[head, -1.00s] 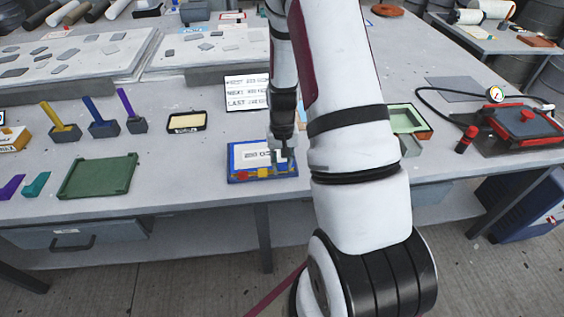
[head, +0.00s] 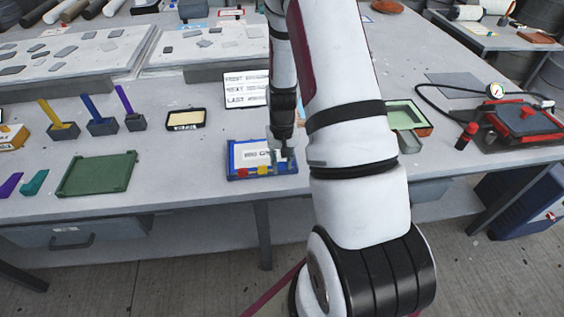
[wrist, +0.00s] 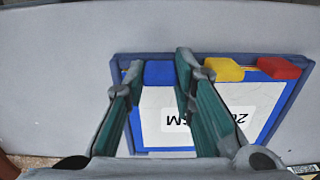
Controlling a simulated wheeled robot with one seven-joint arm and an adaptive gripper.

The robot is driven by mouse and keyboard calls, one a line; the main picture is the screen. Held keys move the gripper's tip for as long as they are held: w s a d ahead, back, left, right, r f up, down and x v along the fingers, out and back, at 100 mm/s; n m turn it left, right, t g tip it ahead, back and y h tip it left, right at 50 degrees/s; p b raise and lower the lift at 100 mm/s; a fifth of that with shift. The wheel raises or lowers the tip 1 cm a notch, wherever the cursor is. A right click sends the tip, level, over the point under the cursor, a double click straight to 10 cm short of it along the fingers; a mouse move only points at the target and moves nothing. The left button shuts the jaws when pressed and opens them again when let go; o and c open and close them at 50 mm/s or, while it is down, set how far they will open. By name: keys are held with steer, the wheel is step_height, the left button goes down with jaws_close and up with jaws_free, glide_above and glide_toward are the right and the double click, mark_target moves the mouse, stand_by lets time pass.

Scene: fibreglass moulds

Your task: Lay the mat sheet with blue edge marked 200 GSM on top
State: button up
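A white mat sheet with a blue edge (wrist: 155,128) lies in a shallow blue-grey tray (wrist: 213,57) near the table's front edge. Its printed label is upside down in the wrist view and partly hidden by a finger; "20" and "SM" show. The tray also shows in the head view (head: 235,175). A blue tab (wrist: 162,73), a yellow tab (wrist: 223,70) and a red tab (wrist: 279,68) line one side. My gripper (wrist: 160,67) is open, its fingertips on either side of the blue tab. It also shows over the tray's right part in the head view (head: 283,157).
A card reading FIRST, NEXT, LAST (head: 246,89) stands behind the tray. A green tray (head: 97,174) lies to the left. A framed pale green mould (head: 406,113) and a red-framed device (head: 523,122) are at right. Bare table separates the tray from the green one.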

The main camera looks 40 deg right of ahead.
steer(key=o, duration=0.5)
step_height(320, 180, up, 12)
stand_by(0.4)
stand_by(0.5)
steer(key=s+a+r+n+t, duration=0.2)
steer(key=s+a+r, duration=0.2)
steer(key=a+r, duration=0.55)
steer(key=s+a+r+n+t, duration=0.25)
steer(key=a+r, duration=0.45)
steer(key=r, duration=0.5)
steer(key=s+a+r+n, duration=0.2)
steer(key=s+a+r, duration=0.1)
steer(key=s, duration=0.6)
steer(key=shift+a+r+t, duration=0.25)
steer(key=shift+a+t, duration=0.2)
steer(key=shift+a, duration=0.2)
